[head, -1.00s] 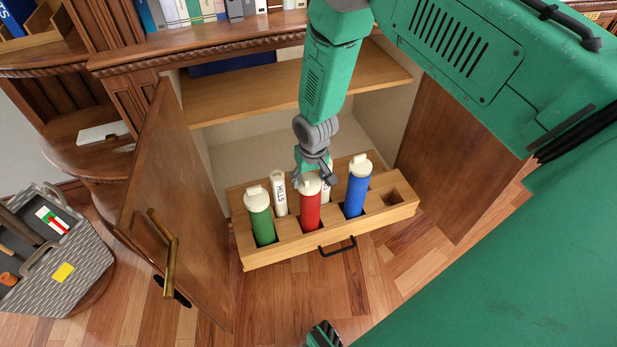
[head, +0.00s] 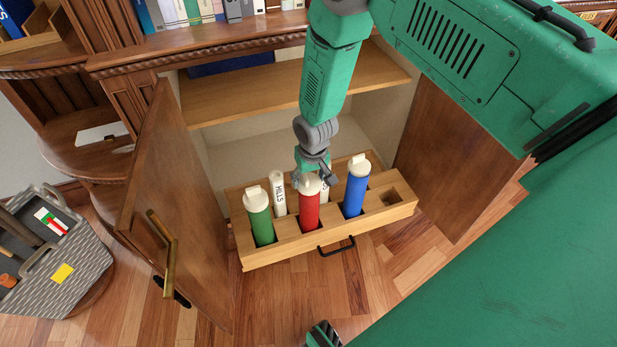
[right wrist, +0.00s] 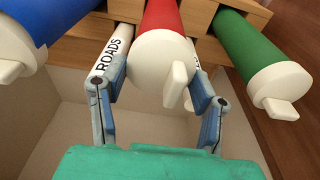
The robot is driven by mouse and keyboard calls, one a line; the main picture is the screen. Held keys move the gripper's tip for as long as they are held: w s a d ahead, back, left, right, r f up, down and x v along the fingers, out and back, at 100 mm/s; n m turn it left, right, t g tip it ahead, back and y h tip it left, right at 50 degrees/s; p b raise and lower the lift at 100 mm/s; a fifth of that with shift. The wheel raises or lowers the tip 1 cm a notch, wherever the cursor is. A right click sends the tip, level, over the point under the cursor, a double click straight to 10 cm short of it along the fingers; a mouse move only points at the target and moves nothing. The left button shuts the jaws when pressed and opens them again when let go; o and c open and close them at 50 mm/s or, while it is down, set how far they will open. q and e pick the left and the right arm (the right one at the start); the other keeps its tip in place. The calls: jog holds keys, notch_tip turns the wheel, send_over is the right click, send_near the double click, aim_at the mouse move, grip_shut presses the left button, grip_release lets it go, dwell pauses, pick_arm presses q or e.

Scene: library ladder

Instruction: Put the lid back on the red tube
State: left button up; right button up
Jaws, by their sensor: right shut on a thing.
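The red tube (head: 309,210) stands in the middle of a wooden rack with a black handle (head: 378,222). Its white lid (head: 311,185) sits at the tube's top end. In the right wrist view the lid (right wrist: 155,62) meets the red tube (right wrist: 164,16) with no visible gap; I cannot tell if it is fully seated. My right gripper (head: 313,179) is above the red tube, its fingers shut on the lid's sides, and it also shows in the right wrist view (right wrist: 158,84). My left gripper is not in view.
A green tube (head: 260,222) and a blue tube (head: 356,190), both white-capped, flank the red one. White rolls, one marked HILLS (head: 279,195), stand behind. The open cabinet door (head: 170,200) is at left, a grey basket (head: 85,255) beyond it. An empty slot (head: 390,198) is at right.

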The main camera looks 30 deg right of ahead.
jog(key=o, duration=1.4)
jog(key=shift+r+p, duration=3.05)
jog(key=shift+r, duration=0.5)
grip_shut()
